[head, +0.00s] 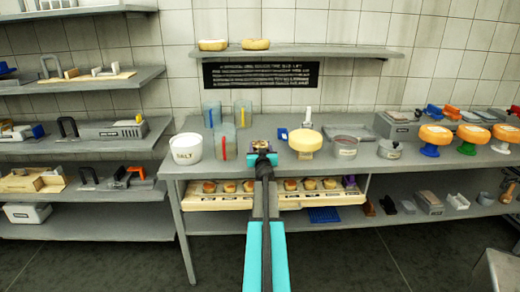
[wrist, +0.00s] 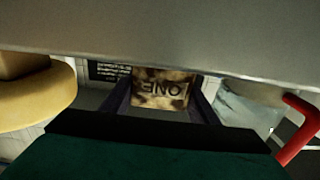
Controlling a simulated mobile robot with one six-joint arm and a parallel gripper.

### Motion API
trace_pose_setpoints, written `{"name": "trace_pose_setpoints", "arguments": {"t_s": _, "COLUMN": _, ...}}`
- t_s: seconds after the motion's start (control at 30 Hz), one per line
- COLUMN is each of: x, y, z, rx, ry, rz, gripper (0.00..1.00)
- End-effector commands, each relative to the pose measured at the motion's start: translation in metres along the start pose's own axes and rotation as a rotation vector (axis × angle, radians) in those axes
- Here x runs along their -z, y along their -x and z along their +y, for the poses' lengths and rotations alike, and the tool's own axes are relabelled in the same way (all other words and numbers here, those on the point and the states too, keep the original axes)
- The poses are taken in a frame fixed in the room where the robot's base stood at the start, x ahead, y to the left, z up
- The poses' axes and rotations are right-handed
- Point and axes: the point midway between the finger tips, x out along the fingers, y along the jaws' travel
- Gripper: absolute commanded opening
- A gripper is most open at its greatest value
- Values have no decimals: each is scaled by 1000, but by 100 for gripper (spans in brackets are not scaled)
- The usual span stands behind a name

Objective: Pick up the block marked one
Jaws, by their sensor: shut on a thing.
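The block marked one (wrist: 160,90) is a small mottled brown and tan block, with the letters "ONE" upside down on its face in the wrist view. It sits between the two dark fingers of my gripper (wrist: 160,108), which is shut on it. In the head view my gripper (head: 262,158) is over the middle of the grey table (head: 360,162), with the block (head: 260,146) small at its tip. From these views I cannot tell whether the block touches the table.
A white salt tub (head: 186,148) and clear jugs (head: 222,140) stand left of my gripper. A yellow cheese wheel (head: 304,142) on a stand is close on the right, with a grey pot (head: 346,147) beyond. A wall shelf (head: 320,51) hangs above.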

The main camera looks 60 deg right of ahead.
Motion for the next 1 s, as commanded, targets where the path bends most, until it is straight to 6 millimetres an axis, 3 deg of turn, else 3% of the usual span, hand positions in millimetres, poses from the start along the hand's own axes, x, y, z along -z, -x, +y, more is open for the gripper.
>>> {"name": "trace_pose_setpoints", "arguments": {"t_s": 0.2, "x": 26, "y": 0, "z": 0, "rx": 0, "ry": -1, "rz": 1, "gripper": 29}}
{"name": "trace_pose_setpoints", "arguments": {"t_s": 1.0, "x": 32, "y": 109, "z": 53, "rx": 0, "ry": 0, "rz": 0, "gripper": 29}}
